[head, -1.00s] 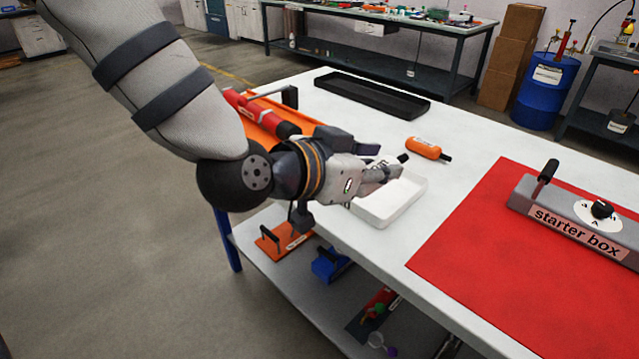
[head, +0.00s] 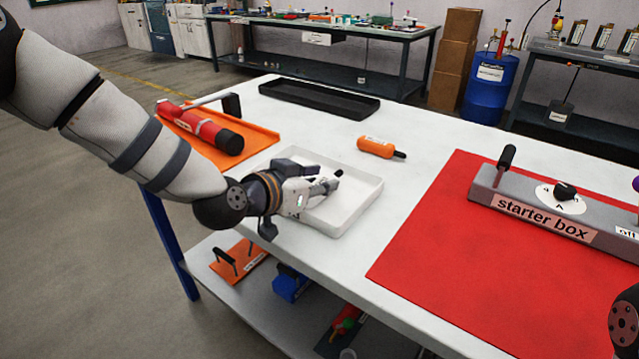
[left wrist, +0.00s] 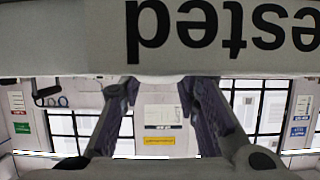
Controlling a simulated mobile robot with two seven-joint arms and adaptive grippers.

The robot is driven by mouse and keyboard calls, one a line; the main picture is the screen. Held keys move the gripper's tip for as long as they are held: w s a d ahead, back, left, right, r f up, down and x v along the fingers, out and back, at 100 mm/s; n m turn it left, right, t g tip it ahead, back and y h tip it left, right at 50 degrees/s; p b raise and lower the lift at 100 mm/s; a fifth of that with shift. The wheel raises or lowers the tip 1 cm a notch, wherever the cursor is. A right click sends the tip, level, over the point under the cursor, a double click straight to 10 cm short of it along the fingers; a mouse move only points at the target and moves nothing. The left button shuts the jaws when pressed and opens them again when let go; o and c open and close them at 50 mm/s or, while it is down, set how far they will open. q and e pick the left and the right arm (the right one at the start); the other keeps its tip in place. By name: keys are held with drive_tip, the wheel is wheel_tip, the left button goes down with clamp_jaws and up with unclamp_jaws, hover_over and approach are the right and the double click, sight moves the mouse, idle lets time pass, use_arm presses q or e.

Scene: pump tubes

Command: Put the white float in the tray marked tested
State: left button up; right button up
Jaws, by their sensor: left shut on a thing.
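My left gripper (head: 325,187) reaches in from the left, low over the white tray (head: 362,208), and is shut on the white float. The float's black tip (head: 337,173) shows just beyond the fingers; its pale body is hard to tell from gripper and tray. Whether the float touches the tray floor I cannot tell. In the left wrist view, a pale wall of the tray (left wrist: 90,40) with upside-down lettering ending "ested" fills the top. It hides the fingertips and the float; the two fingers show below it. My right gripper is out of view.
An orange float (head: 377,147) lies behind the tray. An orange tray (head: 255,138) with a red tool (head: 205,130) is at left, a black tray (head: 320,98) at the back. A red mat (head: 440,250) carries the starter box (head: 530,205) at right.

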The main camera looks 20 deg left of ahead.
use_arm(q)
drive_tip(key=shift+f, duration=0.15)
drive_tip(key=o, duration=1.2)
drive_tip(key=shift+c, duration=0.2)
drive_tip(key=shift+s+r, duration=0.15)
drive_tip(key=shift+r, duration=0.2)
drive_tip(key=p+v, duration=0.2)
drive_tip(key=v, duration=0.8)
drive_tip(key=shift+s+a+r+p, duration=0.15)
drive_tip(key=shift+s+r+p, duration=0.1)
drive_tip(key=shift+p, duration=0.15)
drive_tip(key=shift+s+a, duration=0.15)
drive_tip(key=shift+s, duration=0.35)
drive_tip(key=shift+f, duration=0.1)
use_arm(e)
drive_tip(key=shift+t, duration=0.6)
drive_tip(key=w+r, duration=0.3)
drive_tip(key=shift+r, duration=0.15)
